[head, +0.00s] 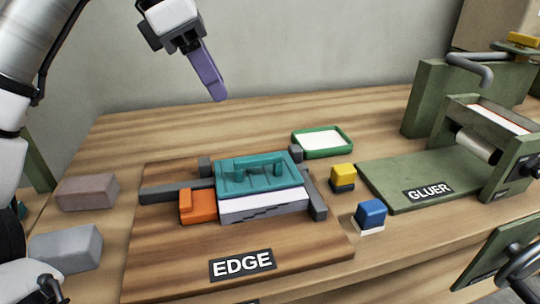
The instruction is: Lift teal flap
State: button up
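The teal flap (237,182) is a flat plate with small raised parts on top. It lies over a white stack of sheets (262,202) above a grey base, on the board marked EDGE (170,240). My gripper (190,42) is high above and behind the board, well apart from the flap. A long purple bar (208,75) sticks down from between its fingers, and it appears shut on this bar. The fingertips are small and partly hidden.
An orange block (198,206) touches the stack's left side, with grey rails around it. Yellow (343,173) and blue (371,212) blocks stand right. A green tray (322,140) is behind. The green GLUER machine (400,190) stands right; pinkish (87,191) and grey (66,247) blocks lie left.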

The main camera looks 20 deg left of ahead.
aim_at(257, 157)
jog(key=b+x, duration=0.2)
jog(key=x, duration=1.1)
jog(key=shift+d+f, duration=0.15)
jog(key=shift+f, duration=0.15)
grip_shut()
jog(key=shift+w, duration=0.1)
